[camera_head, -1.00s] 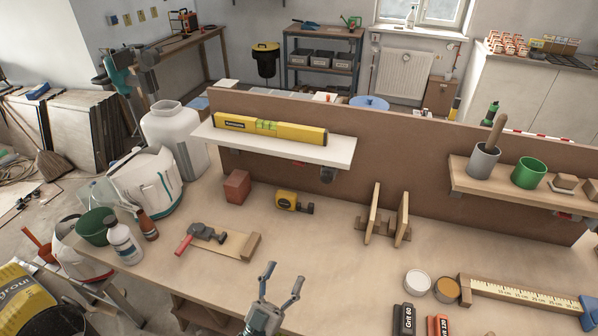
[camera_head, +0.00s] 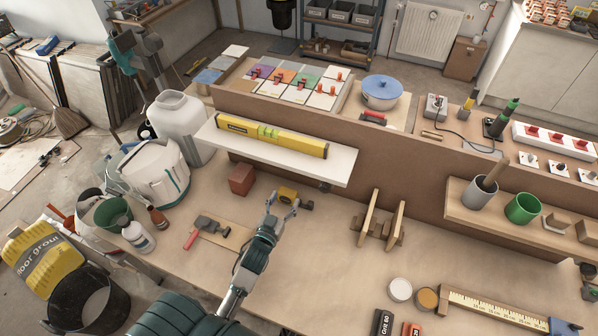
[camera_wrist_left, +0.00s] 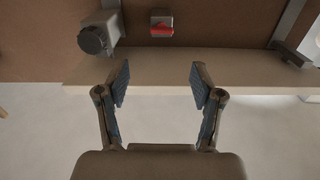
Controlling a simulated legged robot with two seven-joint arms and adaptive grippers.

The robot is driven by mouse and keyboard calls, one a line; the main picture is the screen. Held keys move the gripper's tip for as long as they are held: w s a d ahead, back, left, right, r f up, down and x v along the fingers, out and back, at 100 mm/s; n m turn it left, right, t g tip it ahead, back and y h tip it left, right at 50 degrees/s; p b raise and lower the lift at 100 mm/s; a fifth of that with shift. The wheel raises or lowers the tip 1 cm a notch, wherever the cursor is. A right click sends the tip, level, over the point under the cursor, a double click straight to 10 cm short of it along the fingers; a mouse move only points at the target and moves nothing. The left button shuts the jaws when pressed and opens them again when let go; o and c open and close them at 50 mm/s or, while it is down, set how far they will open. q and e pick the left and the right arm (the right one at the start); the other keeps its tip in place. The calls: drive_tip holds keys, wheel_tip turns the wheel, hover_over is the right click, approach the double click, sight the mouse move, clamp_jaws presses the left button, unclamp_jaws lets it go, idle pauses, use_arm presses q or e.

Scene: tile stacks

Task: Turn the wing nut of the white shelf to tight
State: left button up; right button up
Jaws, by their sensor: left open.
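The white shelf (camera_head: 340,165) is fixed to the brown upright panel and carries a yellow spirit level (camera_head: 270,136). In the left wrist view the shelf's edge (camera_wrist_left: 250,68) runs across behind my fingers. On its hardware I see a round dark knob (camera_wrist_left: 93,41) at left, a grey piece with a red tab (camera_wrist_left: 161,27) in the middle and a dark slanted bar (camera_wrist_left: 291,54) at right. I cannot tell surely which is the wing nut. My left gripper (camera_head: 284,199) is open and empty, in front of and below the shelf; its fingers also show in the wrist view (camera_wrist_left: 160,84). My right gripper is out of view.
Another shelf (camera_head: 462,204) with cups is at right.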

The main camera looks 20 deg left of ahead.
use_arm(q)
drive_tip(key=w, duration=1.1)
drive_tip(key=shift+w+a+p, duration=0.4)
drive_tip(key=shift+a, duration=0.05)
drive_tip(key=c, duration=1.1)
drive_tip(key=shift+c, duration=0.2)
